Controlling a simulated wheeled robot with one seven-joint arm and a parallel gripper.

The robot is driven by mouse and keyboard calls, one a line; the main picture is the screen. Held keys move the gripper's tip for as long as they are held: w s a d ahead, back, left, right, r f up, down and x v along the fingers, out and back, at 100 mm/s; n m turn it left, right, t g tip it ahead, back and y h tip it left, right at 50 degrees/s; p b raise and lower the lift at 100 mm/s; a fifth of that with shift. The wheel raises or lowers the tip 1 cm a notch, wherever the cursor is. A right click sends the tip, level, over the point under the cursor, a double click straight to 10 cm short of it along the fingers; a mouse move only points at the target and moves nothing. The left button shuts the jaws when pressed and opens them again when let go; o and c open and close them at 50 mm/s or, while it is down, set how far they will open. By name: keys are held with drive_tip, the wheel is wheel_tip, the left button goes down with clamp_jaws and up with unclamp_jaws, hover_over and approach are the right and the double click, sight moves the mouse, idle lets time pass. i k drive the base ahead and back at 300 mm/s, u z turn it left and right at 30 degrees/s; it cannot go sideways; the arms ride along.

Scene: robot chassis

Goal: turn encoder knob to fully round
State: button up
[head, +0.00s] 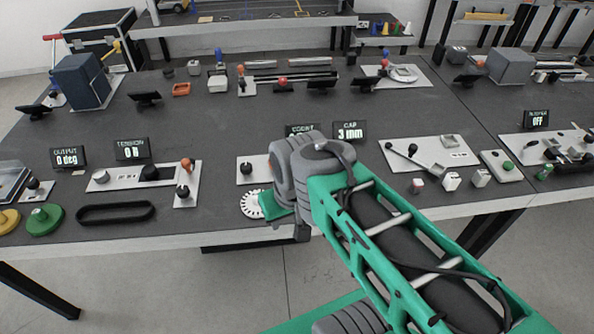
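A white panel (245,181) at the middle front of the bench carries a small black knob (247,168). Its right part is hidden behind my grey wrist joints. I cannot tell for sure whether this is the encoder knob. A small black display (297,130) behind it is partly covered by my arm, so its reading cannot be made out. My arm reaches in from the lower right and ends over this area. My gripper's fingers are hidden behind the arm, so their state and any contact do not show.
A white toothed disc (252,204) lies by the front edge, left of my wrist. A black belt loop (116,212) lies further left. A display reading 3 mm (350,132) stands just behind my arm. A lever panel (430,153) is to the right.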

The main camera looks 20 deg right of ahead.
sight(246, 168)
drive_tip(key=k, duration=0.95)
drive_tip(key=z, duration=0.55)
drive_tip(key=i, duration=1.5)
drive_tip(key=u, duration=0.5)
